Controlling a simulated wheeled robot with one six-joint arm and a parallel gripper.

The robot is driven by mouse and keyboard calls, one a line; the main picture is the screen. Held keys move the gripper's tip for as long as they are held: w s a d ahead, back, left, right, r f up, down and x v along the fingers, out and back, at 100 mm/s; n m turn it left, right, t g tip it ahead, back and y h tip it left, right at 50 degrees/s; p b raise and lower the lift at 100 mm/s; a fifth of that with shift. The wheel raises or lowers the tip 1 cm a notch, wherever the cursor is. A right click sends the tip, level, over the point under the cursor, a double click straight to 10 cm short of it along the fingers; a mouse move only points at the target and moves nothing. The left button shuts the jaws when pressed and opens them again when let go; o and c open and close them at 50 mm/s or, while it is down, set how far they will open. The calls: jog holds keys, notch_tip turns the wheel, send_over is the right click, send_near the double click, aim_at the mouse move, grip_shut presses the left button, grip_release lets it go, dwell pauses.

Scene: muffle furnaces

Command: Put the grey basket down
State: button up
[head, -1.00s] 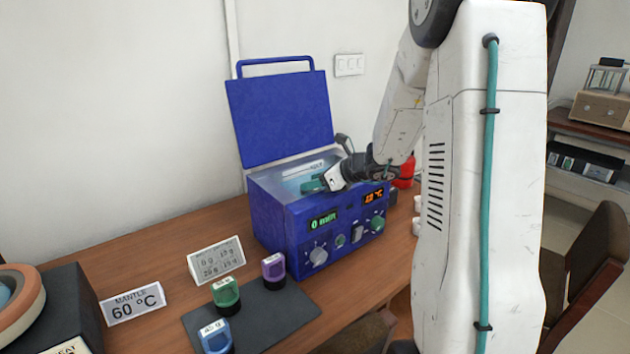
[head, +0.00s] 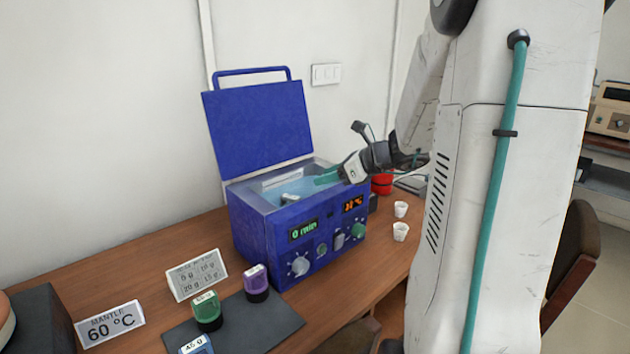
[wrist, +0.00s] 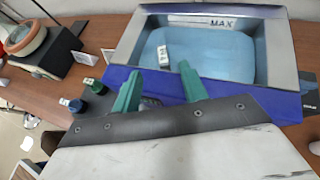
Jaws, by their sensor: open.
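A blue water bath (head: 310,258) stands on the bench with its lid up. Its basin also shows in the wrist view (wrist: 273,50), with blue water and a MAX mark inside. A small pale labelled piece (wrist: 163,57) shows in the basin, and a small grey piece shows near the front rim in the head view (head: 290,198). I cannot make out a whole grey basket; these pieces may belong to it. My gripper (head: 322,176) is over the basin's right side. Its teal fingers, also in the wrist view (wrist: 160,78), are apart with nothing between them.
The raised lid (head: 258,125) stands behind the basin. Green (head: 207,310) and purple (head: 256,282) labelled pieces are on a dark mat. Two white cups (head: 400,220) and a red item (head: 382,184) are right of the bath. Bench at front right is bare.

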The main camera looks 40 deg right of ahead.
jog(key=s+a+r+n+g+y, duration=0.1)
jog(key=s+a+r+n+g, duration=0.2)
jog(key=a+n, duration=0.55)
jog(key=s+a+n+g+y, duration=0.1)
jog(key=s+a+n+g, duration=0.3)
jog(key=a, duration=0.7)
jog(key=s+a+n+g+h, duration=0.1)
jog(key=s+a+n+h, duration=0.1)
jog(key=s+n, duration=0.7)
jog(key=s+a+n+g+h, duration=0.1)
jog(key=s+a+n+h, duration=0.1)
jog(key=s+n+h, duration=0.3)
jog(key=s+n, duration=0.4)
jog(key=shift+s+a+f+g, duration=0.2)
jog(key=shift+a+f+g, duration=0.05)
jog(key=shift+f+g, duration=0.15)
jog(key=shift+n, duration=0.25)
